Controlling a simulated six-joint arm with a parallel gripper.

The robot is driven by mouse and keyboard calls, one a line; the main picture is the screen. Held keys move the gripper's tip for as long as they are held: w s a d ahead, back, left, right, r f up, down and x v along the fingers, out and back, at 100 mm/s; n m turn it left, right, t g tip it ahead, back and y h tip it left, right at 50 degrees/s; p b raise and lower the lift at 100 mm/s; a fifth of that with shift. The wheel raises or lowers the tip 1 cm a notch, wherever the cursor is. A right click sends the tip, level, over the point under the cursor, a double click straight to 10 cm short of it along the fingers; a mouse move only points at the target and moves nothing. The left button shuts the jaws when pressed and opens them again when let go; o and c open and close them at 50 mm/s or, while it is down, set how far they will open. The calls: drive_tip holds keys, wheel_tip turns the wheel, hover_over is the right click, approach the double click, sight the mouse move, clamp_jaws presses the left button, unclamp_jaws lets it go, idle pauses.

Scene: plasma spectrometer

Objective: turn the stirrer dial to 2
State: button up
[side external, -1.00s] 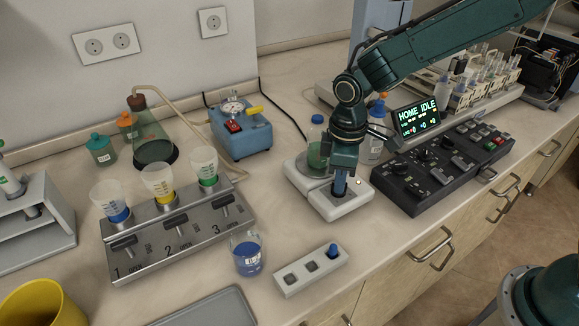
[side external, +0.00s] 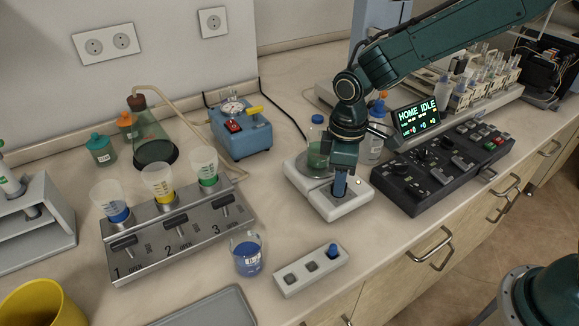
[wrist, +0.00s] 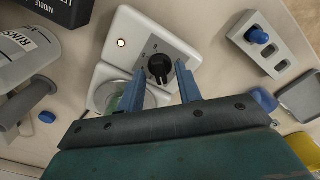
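The stirrer (side external: 348,205) is a white box on the bench with a round plate at its back. A bottle of green liquid (side external: 316,157) stands on the plate. The black stirrer dial (wrist: 159,68) shows in the wrist view on the white top, with small marks around it too fine to read. My gripper (wrist: 159,69) points down over the dial, with one blue finger on each side and gaps between fingers and dial. In the side view my gripper (side external: 341,193) hides the dial.
A black control panel (side external: 440,165) with a lit screen (side external: 417,117) stands close on the right. A white block (side external: 310,272) with a blue-topped piece and a beaker of blue liquid (side external: 247,254) are in front and left. A rinse bottle (wrist: 25,50) is near the stirrer.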

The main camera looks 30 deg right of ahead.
wheel_tip(320, 180, up, 14)
drive_tip(key=shift+f, duration=0.25)
idle(0.4)
drive_tip(key=s+d+r+m+t, duration=0.3)
drive_tip(key=s+d+r+m, duration=0.25)
drive_tip(key=s+d, duration=0.45)
drive_tip(key=s+d+f+m+t, duration=0.1)
drive_tip(key=s+d+m+t, duration=0.1)
drive_tip(key=s, duration=1)
drive_tip(key=shift+s+d+f+m+t, duration=0.2)
drive_tip(key=shift+s+d+m+t, duration=0.15)
drive_tip(key=shift+d+m, duration=0.45)
